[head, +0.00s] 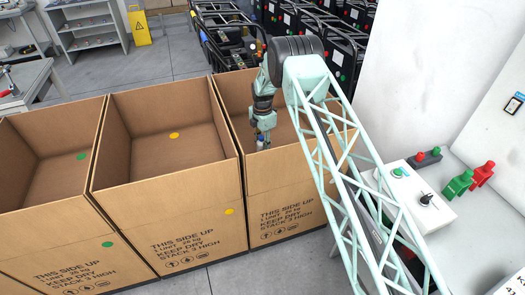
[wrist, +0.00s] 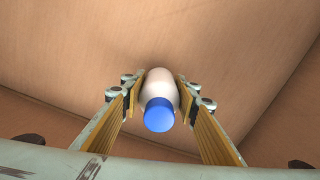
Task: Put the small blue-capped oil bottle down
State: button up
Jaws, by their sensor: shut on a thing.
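The oil bottle is small and white with a blue cap. In the wrist view the bottle (wrist: 160,88) sits between the two fingers of my gripper (wrist: 158,95), with its cap toward the camera. My gripper is shut on it. In the head view my gripper (head: 263,138) is inside the right-hand cardboard box (head: 285,185), and the bottle (head: 261,143) shows as a small pale and blue shape at its tip. The box floor lies beyond the bottle in the wrist view; I cannot tell whether the bottle touches it.
A middle box (head: 165,195) with a yellow dot and a left box (head: 50,200) with a green dot stand alongside. A control box (head: 412,195) with buttons and green and red figures (head: 459,183) is on the right bench. Dark racks (head: 225,35) stand behind.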

jog(key=shift+f, duration=0.7)
jog(key=shift+f, duration=0.15)
jog(key=o, duration=0.9)
jog(key=shift+r, duration=0.2)
jog(key=shift+r+p, duration=0.85)
jog(key=shift+r, duration=5.1)
jog(key=shift+r, duration=0.1)
